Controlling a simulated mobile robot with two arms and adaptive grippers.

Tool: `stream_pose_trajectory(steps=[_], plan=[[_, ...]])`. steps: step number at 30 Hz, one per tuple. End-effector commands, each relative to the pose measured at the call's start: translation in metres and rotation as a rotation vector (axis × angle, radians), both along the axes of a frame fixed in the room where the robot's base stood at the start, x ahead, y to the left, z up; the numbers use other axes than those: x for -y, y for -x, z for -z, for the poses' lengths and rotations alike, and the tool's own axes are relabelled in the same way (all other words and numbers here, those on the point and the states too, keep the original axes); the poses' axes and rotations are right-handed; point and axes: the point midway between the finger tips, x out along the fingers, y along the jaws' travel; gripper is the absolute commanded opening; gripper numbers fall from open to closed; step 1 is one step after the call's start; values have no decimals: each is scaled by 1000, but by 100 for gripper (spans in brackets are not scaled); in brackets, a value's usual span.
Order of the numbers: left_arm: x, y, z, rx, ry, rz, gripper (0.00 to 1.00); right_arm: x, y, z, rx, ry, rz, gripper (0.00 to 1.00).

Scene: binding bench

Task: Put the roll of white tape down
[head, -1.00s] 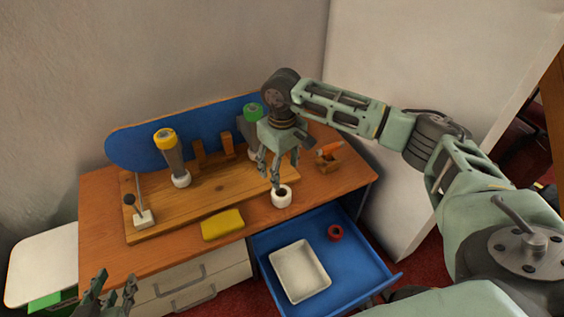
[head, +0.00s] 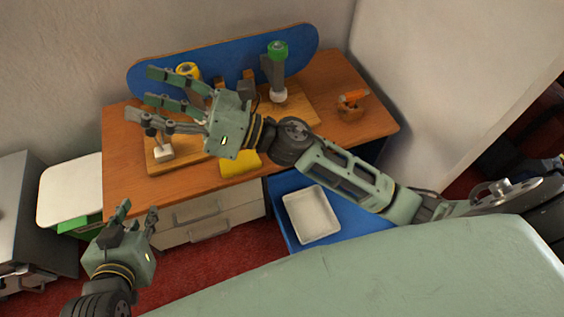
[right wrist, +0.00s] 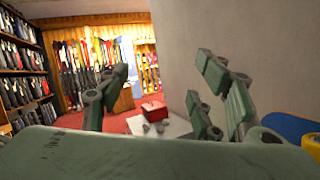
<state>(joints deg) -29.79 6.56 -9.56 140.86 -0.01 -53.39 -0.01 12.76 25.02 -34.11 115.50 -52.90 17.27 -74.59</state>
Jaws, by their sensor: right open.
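The roll of white tape does not show in either view now; my right arm covers the bench's front edge, where a white roll stood earlier. My right gripper (head: 145,94) is open and empty, its fingers pointing left above the left part of the bench (head: 124,188). In the right wrist view its fingers (right wrist: 160,88) are spread with nothing between them. My left gripper (head: 138,210) is low at the left, in front of the bench, with its fingers apart and nothing seen between them.
A blue skateboard deck (head: 215,66) stands at the back. A green-topped post (head: 275,68), a yellow block (head: 240,164) and an orange-handled tool in a wooden holder (head: 351,104) are on the bench.

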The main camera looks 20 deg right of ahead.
Motion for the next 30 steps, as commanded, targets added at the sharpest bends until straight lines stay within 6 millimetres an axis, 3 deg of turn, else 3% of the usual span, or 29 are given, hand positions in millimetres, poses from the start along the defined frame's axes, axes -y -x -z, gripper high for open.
stream_pose_trajectory(steps=[4,7,11,15,18,21,25,30], plan=[[0,0,0,0,0,0,29,56,-24,-1,-506,-465,95,59],[0,0,0,0,0,0,29,99,-34,23,-834,-791,147,59],[0,0,0,0,0,0,29,148,-28,77,-1230,-1230,217,59],[0,0,0,0,0,0,29,181,5,144,-1577,-1688,303,59],[0,0,0,0,0,0,29,192,34,180,-1742,-1952,367,59],[0,0,0,0,0,0,29,196,57,202,-1842,-2134,415,59],[0,0,0,0,0,0,29,197,73,214,-1896,-2246,450,59],[0,0,0,0,0,0,29,197,74,215,-1902,-2261,452,59]])
